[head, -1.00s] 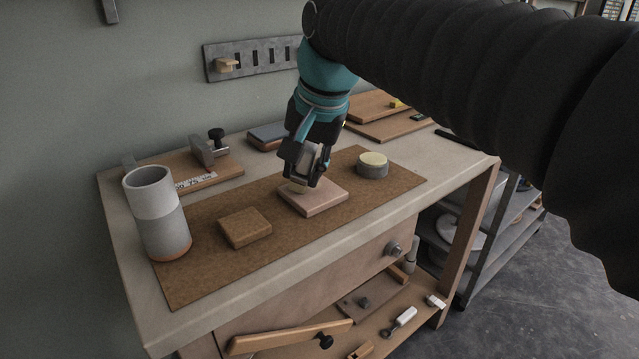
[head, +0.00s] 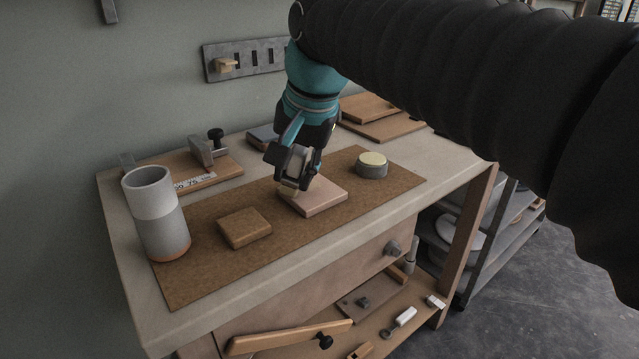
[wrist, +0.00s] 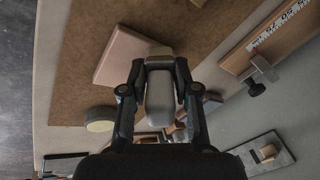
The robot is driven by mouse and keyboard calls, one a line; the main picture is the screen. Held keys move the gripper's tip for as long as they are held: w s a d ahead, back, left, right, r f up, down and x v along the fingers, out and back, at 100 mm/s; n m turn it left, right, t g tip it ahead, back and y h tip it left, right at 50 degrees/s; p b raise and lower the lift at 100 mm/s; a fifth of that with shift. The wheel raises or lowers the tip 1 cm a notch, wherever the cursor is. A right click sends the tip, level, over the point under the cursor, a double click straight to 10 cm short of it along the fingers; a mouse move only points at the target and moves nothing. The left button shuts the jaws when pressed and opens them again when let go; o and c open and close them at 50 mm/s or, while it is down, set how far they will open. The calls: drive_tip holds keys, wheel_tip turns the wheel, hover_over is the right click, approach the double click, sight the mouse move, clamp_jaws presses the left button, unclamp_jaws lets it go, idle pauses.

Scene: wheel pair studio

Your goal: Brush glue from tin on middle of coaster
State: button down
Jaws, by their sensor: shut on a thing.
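The glue tin (head: 372,166), a short grey round tin with pale yellow contents, stands at the right of the brown mat. It also shows in the wrist view (wrist: 100,121). A flat pinkish square, which looks like the coaster (head: 322,197), lies mid-mat and shows in the wrist view (wrist: 122,52). My gripper (head: 296,172) is shut on a pale grey brush (wrist: 160,98). The brush's yellowish tip (head: 288,190) points down at the coaster's left edge, off its middle. I cannot tell whether it touches.
A brown square block (head: 244,228) lies on the mat (head: 195,268) to the left. A tall grey-and-white cylinder (head: 157,215) stands at the bench's left end. A board with a clamp (head: 208,152) lies behind. A slotted rack (head: 240,62) hangs on the wall.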

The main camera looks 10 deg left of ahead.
idle(0.5)
drive_tip(key=shift+w+d+r, duration=0.1)
drive_tip(key=shift+w+d, duration=1.35)
drive_tip(key=shift+w, duration=0.3)
drive_tip(key=shift+w+d, duration=0.55)
drive_tip(key=shift+w, duration=0.05)
drive_tip(key=shift+s+a, duration=1.5)
drive_tip(key=shift+s, duration=0.25)
